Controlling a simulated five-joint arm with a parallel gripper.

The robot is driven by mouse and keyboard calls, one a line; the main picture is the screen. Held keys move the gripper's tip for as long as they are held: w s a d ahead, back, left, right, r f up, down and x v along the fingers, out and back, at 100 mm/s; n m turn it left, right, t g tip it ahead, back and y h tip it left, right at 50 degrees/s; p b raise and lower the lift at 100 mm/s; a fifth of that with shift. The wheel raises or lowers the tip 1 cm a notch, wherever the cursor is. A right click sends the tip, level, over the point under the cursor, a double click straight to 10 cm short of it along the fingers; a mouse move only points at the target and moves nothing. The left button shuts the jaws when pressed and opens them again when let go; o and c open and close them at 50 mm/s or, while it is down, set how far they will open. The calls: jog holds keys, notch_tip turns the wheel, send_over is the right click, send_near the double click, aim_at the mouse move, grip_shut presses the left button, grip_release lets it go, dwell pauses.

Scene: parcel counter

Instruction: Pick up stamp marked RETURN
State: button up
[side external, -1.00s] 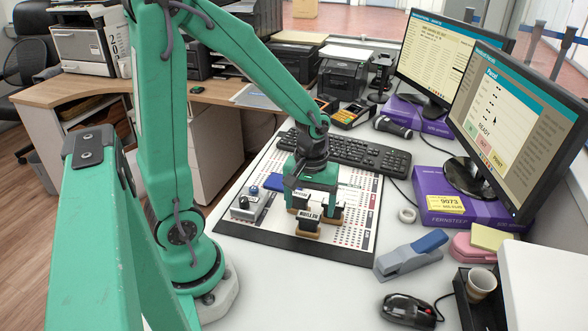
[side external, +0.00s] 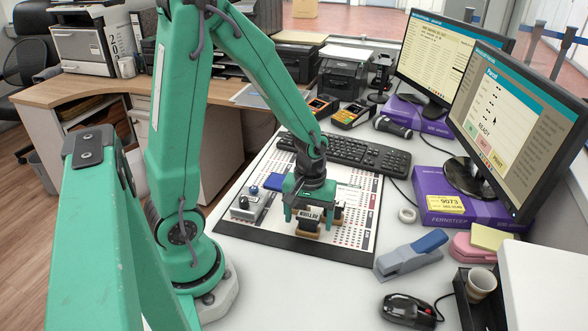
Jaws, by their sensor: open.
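The stamp marked RETURN (side external: 308,218) stands upright on the printed mat (side external: 270,239), with a dark labelled block over a wooden base. My gripper (side external: 306,212) is open and low over it, its green fingers at either side of the stamp's upper part. I cannot tell whether the fingers touch it. Another dark stamp (side external: 337,214) stands close behind it to the right, partly hidden by the gripper.
A keyboard (side external: 357,154) is behind. The counter in front of the mat is clear.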

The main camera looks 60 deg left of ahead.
aim_at(308, 230)
jog(key=shift+f, duration=1.65)
jog(key=c, duration=1.1)
